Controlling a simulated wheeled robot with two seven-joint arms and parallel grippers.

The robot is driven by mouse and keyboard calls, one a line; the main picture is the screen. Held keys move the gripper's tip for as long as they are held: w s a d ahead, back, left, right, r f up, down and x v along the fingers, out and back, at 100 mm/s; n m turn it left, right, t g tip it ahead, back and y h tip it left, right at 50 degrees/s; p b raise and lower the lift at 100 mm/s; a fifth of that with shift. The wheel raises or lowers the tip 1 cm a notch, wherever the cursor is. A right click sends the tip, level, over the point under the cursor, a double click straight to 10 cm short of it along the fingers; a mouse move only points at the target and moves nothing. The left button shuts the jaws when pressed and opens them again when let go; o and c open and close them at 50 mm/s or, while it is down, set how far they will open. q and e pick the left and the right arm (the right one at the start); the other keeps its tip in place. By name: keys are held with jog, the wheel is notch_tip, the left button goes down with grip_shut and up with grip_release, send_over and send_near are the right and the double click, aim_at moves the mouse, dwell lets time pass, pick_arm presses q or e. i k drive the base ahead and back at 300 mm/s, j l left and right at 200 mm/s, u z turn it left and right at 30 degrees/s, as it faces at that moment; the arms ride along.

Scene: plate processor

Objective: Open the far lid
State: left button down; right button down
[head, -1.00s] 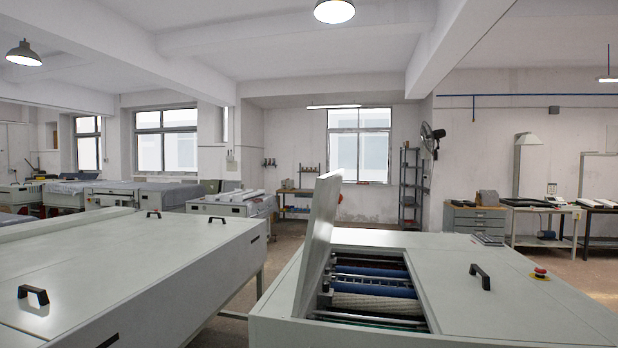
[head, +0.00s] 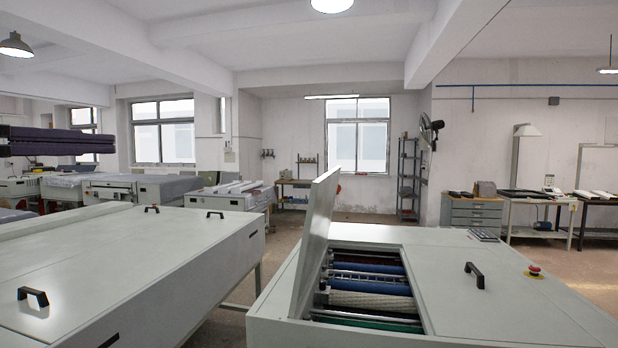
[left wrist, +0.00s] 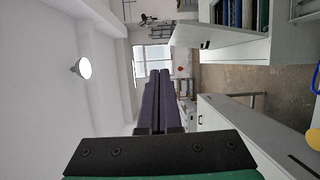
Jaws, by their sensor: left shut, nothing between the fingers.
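The plate processor (head: 375,240) stands ahead, right of centre in the head view. One pale lid (head: 316,240) is raised and leans steeply at the left of an open bay with blue and white rollers (head: 370,290). The raised lid also shows in the left wrist view (left wrist: 200,36). The other cover, with a black handle (head: 474,274), lies flat on the right. My left gripper (head: 112,143) is at the left edge of the head view, in the air, well apart from the raised lid. Its dark fingers (left wrist: 163,76) are together and empty. My right gripper is not in view.
A second long pale machine (head: 130,260) with black handles fills the left, its covers flat. A narrow floor gap (head: 235,298) separates the two machines. A red stop button (head: 534,270) sits on the right machine. Shelves (head: 408,180) and benches stand far back.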

aim_at(323, 188)
jog(key=i+l, duration=0.3)
jog(key=i, duration=0.15)
jog(key=i+l, duration=0.3)
jog(key=i, duration=0.15)
jog(key=i+l, duration=0.35)
jog(key=i, duration=0.1)
